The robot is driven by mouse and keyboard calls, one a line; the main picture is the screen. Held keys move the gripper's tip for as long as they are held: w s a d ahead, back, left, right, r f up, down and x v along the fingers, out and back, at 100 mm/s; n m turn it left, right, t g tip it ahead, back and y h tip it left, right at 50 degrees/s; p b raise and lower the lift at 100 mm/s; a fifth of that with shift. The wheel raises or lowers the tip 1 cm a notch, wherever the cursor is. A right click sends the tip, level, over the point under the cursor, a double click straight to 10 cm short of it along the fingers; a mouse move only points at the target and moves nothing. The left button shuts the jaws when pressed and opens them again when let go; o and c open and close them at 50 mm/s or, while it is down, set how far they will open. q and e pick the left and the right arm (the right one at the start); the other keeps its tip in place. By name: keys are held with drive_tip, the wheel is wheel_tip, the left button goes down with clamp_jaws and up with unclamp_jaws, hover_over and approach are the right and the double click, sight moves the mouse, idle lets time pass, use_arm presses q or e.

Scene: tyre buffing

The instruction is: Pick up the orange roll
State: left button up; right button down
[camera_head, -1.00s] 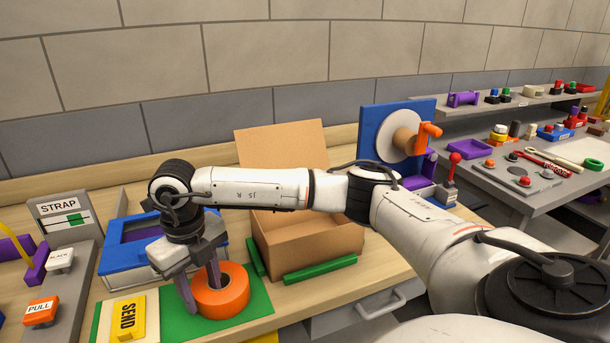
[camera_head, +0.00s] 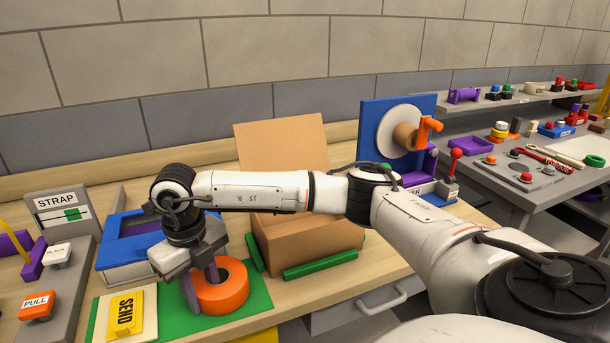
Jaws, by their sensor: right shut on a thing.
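I cannot tell whether the roll is clear of the mat. My left gripper is not in view.
An open cardboard box (camera_head: 305,235) with green strips at its foot stands right of the roll. The STRAP panel (camera_head: 62,215) and PULL button (camera_head: 37,306) are at far left.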

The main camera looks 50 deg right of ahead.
drive_tip(key=shift+r, duration=0.15)
drive_tip(key=shift+r+p, duration=0.5)
drive_tip(key=shift+r, duration=0.1)
idle(0.4)
drive_tip(key=shift+r, duration=0.2)
drive_tip(key=shift+s+r+p, duration=0.1)
drive_tip(key=shift+r+p, duration=0.2)
drive_tip(key=shift+p, duration=0.05)
drive_tip(key=s+r+p, duration=0.1)
drive_tip(key=s+a+r+p, duration=0.1)
drive_tip(key=s+r, duration=0.1)
drive_tip(key=shift+s+a+r, duration=0.15)
drive_tip(key=shift+s+a+r+p, duration=0.25)
drive_tip(key=shift+s+r+p, duration=0.05)
drive_tip(key=shift+s+r, duration=0.25)
